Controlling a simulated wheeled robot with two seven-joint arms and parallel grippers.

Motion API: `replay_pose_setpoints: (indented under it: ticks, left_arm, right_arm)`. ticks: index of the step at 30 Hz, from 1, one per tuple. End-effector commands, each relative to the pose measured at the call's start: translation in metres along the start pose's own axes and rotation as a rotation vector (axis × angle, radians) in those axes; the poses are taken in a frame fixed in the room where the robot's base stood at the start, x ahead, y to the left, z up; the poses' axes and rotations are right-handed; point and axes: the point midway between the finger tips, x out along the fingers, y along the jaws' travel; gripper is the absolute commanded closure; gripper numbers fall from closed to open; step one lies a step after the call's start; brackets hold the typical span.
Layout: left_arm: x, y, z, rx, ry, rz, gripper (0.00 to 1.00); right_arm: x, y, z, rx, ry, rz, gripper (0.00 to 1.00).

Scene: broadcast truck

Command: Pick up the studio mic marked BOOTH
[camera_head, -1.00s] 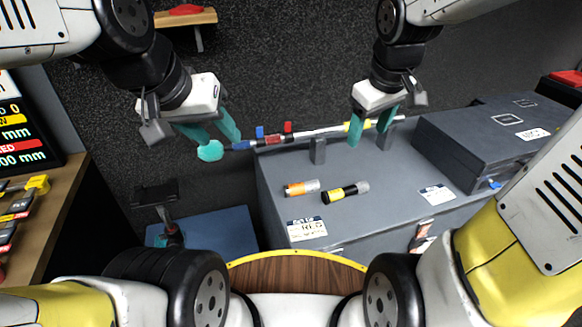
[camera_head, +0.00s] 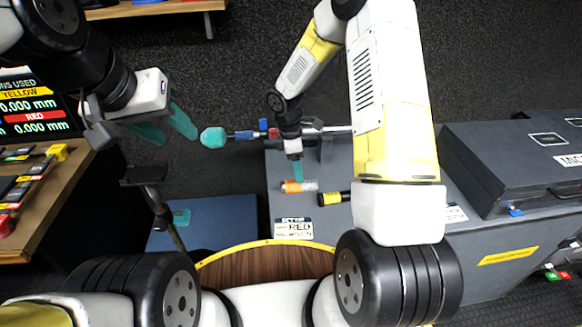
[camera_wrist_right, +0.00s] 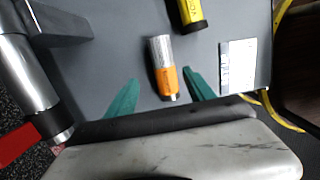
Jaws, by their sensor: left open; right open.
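No BOOTH marking is legible on anything, so I cannot tell which thing is the marked mic. My right gripper (camera_head: 297,176) is open, just behind the orange cylinder in the head view. In the right wrist view, the orange cylinder (camera_wrist_right: 163,65) lies between its spread fingers, with no grip visible. The yellow cylinder (camera_wrist_right: 188,12) is beyond it. My left gripper (camera_head: 178,137) is open and empty, left of the case.
A pole (camera_head: 245,135) with a teal end and red and blue pieces lies along the case's back, near an upright grey block (camera_head: 326,148). A dark closed case (camera_head: 500,165) stands right.

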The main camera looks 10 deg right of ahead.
Motion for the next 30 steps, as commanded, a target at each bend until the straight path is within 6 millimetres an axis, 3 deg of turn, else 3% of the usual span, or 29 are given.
replay_pose_setpoints:
  ticks: [12, 21, 23, 30]
  left_arm:
    - [0.000, 0.000, 0.000, 0.000, 0.000, 0.000, 0.55]
    - [0.000, 0.000, 0.000, 0.000, 0.000, 0.000, 0.55]
    - [0.000, 0.000, 0.000, 0.000, 0.000, 0.000, 0.55]
    - [0.000, 0.000, 0.000, 0.000, 0.000, 0.000, 0.55]
  right_arm:
    - [0.055, -0.007, -0.006, 0.002, 0.001, -0.002, 0.37]
    - [0.061, -0.007, -0.006, 0.003, 0.001, 0.001, 0.37]
    - [0.061, -0.007, -0.006, 0.003, 0.001, 0.001, 0.45]
    - [0.061, -0.007, -0.006, 0.003, 0.001, 0.000, 0.92]
